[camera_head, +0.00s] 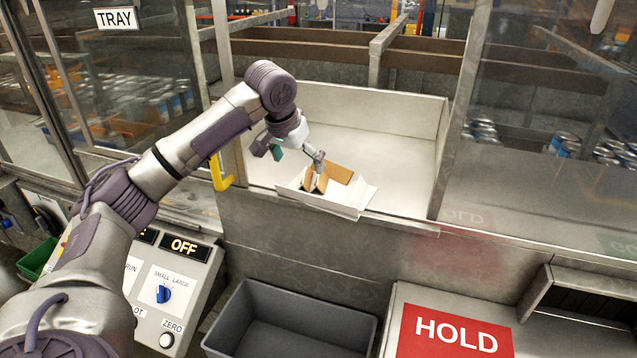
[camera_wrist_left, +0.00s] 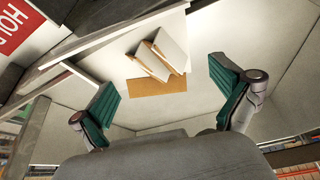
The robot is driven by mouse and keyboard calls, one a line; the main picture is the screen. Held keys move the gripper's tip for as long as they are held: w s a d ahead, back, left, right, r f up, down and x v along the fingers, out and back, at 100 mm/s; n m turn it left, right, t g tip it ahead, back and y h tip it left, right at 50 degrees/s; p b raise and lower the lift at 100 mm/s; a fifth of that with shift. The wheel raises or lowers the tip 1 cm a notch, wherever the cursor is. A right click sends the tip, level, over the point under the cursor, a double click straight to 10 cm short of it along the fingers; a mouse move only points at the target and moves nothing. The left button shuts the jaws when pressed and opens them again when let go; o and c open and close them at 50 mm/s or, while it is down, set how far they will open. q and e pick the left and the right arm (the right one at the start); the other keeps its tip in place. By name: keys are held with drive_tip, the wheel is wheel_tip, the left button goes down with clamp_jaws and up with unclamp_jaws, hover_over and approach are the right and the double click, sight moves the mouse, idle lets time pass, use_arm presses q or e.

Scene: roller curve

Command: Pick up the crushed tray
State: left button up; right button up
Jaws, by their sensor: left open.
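The crushed tray (camera_head: 345,204) is a crumpled white and brown cardboard piece at the front edge of a pale chute bay. It leans over the front lip, with brown faces showing. In the left wrist view the tray (camera_wrist_left: 155,86) shows a flat brown part and bent white flaps between the fingers. My left gripper (camera_head: 297,160) reaches in from the left, just above and beside the tray. In the left wrist view the left gripper (camera_wrist_left: 166,92) has its green-padded fingers wide apart, with nothing between the pads. My right gripper is not in view.
The pale bay (camera_head: 395,165) has side walls and a front lip. A yellow handle (camera_head: 219,174) stands left of it. Below are a control panel (camera_head: 172,285), an empty grey bin (camera_head: 292,322) and a red HOLD sign (camera_head: 455,333). Glass panels flank the bay, with cans behind.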

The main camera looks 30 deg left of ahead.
sight(306, 175)
use_arm(q)
drive_tip(key=shift+w+f, duration=0.8)
drive_tip(key=shift+f, duration=0.05)
drive_tip(key=shift+p+x, duration=0.75)
drive_tip(key=shift+p, duration=0.45)
drive_tip(key=shift+w+d+f+p, duration=0.1)
drive_tip(key=shift+w+f+p, duration=0.1)
drive_tip(key=shift+f, duration=0.35)
drive_tip(key=shift+w+d+f+p, duration=0.1)
drive_tip(key=shift+f+p, duration=0.1)
drive_tip(key=shift+f, duration=0.35)
drive_tip(key=shift+w+f, duration=0.2)
drive_tip(key=shift+f, duration=0.2)
drive_tip(key=c, duration=1.2)
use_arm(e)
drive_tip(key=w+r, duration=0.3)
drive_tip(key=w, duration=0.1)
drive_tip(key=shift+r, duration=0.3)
